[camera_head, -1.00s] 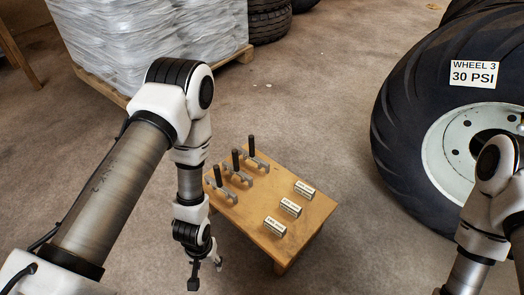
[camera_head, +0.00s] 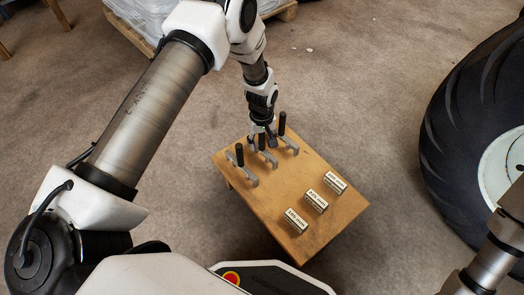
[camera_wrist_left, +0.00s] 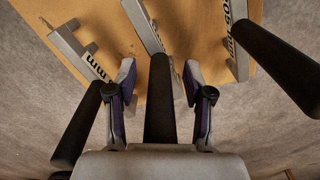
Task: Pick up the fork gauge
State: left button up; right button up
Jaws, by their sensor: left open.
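Three grey fork gauges with upright black handles stand on a small wooden table: a left one (camera_head: 248,176), a middle one (camera_head: 267,158) and a right one (camera_head: 290,146). My left gripper (camera_head: 265,134) is open and pointing down over the middle gauge. In the left wrist view its two fingers (camera_wrist_left: 162,78) stand on either side of the middle gauge's black handle (camera_wrist_left: 160,110); I cannot tell whether they touch it. The neighbouring handles show at left (camera_wrist_left: 78,125) and right (camera_wrist_left: 280,62). The gauges' printed sizes are only partly readable. My right gripper is out of view.
The wooden table (camera_head: 265,205) also bears three small labelled blocks (camera_head: 296,221), (camera_head: 316,201), (camera_head: 334,182) along its near right side. A large wheel (camera_head: 490,130) stands at right. A wrapped pallet (camera_head: 135,22) is at the back left. Bare floor surrounds the table.

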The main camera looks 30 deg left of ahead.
pick_arm(q)
grip_shut()
